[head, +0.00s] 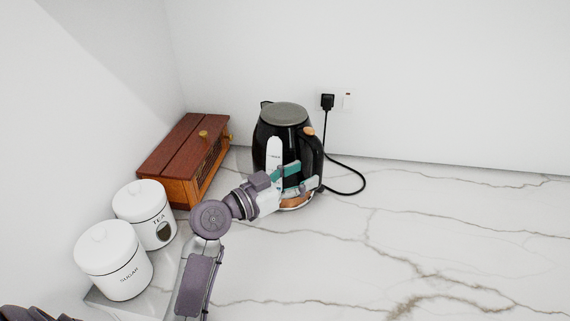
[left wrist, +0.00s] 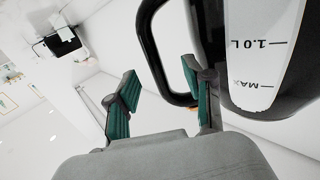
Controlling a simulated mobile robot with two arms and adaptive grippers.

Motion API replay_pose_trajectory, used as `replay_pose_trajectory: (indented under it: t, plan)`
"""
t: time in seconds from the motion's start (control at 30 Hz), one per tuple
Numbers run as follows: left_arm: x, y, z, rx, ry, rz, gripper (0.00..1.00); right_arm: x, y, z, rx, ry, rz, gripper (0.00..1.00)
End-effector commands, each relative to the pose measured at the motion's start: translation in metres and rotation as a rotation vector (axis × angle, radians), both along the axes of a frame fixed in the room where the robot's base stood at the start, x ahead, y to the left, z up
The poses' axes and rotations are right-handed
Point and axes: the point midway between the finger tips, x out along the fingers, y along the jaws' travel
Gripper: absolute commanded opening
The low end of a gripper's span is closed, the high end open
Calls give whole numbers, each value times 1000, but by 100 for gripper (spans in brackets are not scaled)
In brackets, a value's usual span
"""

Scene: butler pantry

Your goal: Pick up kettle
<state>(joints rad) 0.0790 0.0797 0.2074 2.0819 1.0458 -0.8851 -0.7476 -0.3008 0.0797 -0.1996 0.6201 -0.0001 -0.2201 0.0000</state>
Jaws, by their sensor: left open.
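The black kettle (head: 270,133) stands upright on the marble counter near the back wall, with a grey lid and a handle on its right side. In the left wrist view the kettle body (left wrist: 208,35) is close on the right, with its white water gauge, and the black handle (left wrist: 150,45) loops toward my fingers. My left gripper (head: 298,177) is open at the kettle's front, near the lower end of the handle. In the left wrist view the gripper (left wrist: 160,100) has its green-padded fingers apart, with the lower handle loop at or between them; contact is unclear. My right gripper is not seen.
A wooden bread box (head: 165,150) stands left of the kettle. White tea (head: 135,200) and sugar (head: 110,255) canisters stand at the left front. A black cord (head: 350,172) runs from the wall plug (head: 327,102) behind the kettle. The counter (head: 440,235) to the right is clear.

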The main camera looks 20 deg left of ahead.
Motion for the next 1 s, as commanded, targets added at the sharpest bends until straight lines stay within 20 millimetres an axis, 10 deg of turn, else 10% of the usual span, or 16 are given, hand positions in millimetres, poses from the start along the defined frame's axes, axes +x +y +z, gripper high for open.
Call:
replay_pose_trajectory:
  t: [0.6,0.9,1.0]
  plan:
    - [38,-28,-2,0,0,-1,50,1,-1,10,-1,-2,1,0]
    - [38,-28,-2,0,0,-1,0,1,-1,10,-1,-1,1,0]
    - [38,-28,-2,0,0,-1,0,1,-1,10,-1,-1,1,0]
